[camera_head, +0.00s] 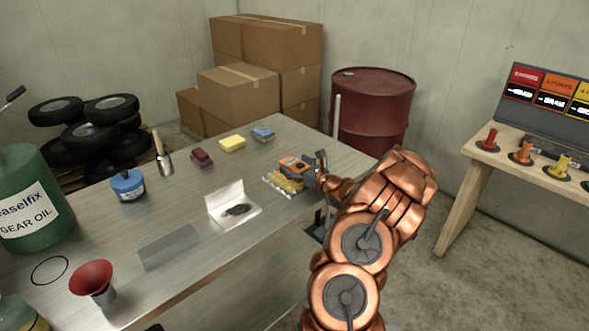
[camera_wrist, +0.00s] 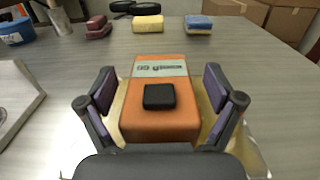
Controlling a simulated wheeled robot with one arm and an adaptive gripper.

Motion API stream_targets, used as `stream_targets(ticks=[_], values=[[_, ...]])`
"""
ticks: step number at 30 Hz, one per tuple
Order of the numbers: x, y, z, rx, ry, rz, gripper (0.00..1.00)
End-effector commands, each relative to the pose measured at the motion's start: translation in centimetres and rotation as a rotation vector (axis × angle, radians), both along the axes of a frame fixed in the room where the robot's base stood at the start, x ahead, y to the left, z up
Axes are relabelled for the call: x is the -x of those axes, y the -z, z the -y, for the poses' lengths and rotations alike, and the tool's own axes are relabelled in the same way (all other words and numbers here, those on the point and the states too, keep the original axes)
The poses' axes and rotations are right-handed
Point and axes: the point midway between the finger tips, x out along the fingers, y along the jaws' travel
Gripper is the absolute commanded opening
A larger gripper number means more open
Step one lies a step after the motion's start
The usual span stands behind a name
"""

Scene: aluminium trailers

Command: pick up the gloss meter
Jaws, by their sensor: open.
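The gloss meter is taken to be the orange block-shaped device (camera_wrist: 165,115) with a pale display strip and a black square pad on top. In the wrist view it lies between the two fingers of my gripper (camera_wrist: 159,88), which are open with a gap on either side. It also shows in the head view (camera_head: 295,165) near the table's right edge, with my gripper (camera_head: 318,168) at its right side. It rests on a yellowish, shiny item (camera_head: 284,182), partly hidden under it.
A pale open case (camera_head: 222,202) with a dark item lies to the left. A blue sponge-like block (camera_head: 263,133), a yellow block (camera_head: 232,144) and a dark red block (camera_head: 201,158) lie farther back. A red drum (camera_head: 372,105) stands behind the table.

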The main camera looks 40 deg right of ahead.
Motion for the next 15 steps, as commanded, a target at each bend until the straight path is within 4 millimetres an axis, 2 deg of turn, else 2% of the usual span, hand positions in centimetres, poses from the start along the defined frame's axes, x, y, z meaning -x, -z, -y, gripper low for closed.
stream_targets(ticks=[2, 15], values=[[-0.01, 0.0, -0.02, 0.0, -0.001, 0.0, 0.9], [-0.02, -0.02, -0.05, 0.001, -0.001, 0.0, 0.44]])
